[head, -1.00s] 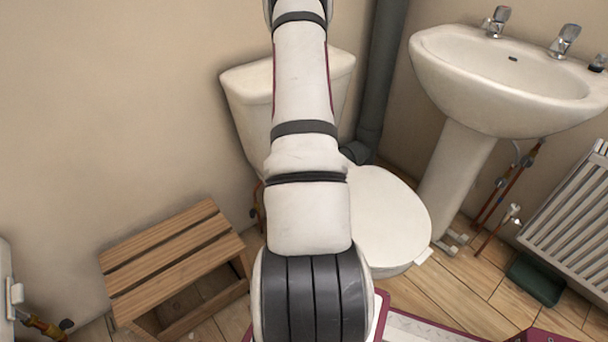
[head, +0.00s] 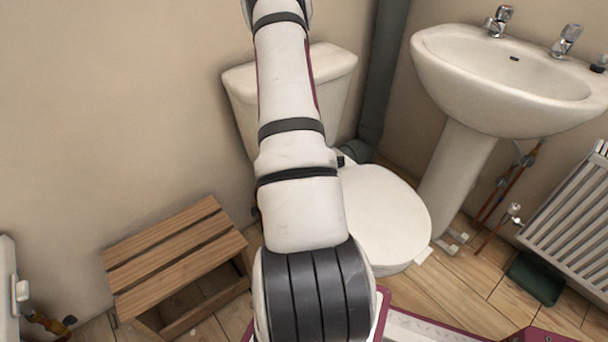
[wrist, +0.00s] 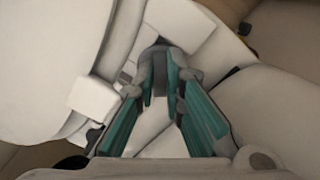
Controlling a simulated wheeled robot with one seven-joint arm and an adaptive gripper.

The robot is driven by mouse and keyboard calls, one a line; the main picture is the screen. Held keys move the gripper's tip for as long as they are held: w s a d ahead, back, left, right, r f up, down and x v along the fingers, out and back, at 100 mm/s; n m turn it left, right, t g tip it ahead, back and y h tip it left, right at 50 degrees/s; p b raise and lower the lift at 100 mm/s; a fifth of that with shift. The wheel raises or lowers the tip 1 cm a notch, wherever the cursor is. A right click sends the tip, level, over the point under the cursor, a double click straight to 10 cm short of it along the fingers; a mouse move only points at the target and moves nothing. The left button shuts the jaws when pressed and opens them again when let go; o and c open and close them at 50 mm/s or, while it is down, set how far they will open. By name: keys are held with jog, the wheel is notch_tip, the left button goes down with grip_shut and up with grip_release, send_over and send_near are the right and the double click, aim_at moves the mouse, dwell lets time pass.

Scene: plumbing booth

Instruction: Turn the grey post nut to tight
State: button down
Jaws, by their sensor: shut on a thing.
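My gripper (wrist: 160,84) shows in the wrist view, with teal pads on both fingers. Its two fingertips are closed in on the sides of a small dark grey piece, the grey post nut (wrist: 159,60), which stands at the upper middle. Much of the nut is hidden by the fingers, and no mark of how tight it is can be seen. In the head view my arm crosses the middle of the picture and the gripper and nut are out of sight.
A white toilet (head: 383,215) is behind my arm, with a grey soil pipe (head: 380,80) beside it. A basin (head: 505,75) and a radiator (head: 575,205) are on the right. A wooden step stool (head: 175,255) stands on the left.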

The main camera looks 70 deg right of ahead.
jog(key=shift+m, duration=0.4)
dwell(0.3)
jog(key=c, duration=1.7)
grip_release()
jog(key=shift+o, duration=0.2)
notch_tip(320, 180, up, 12)
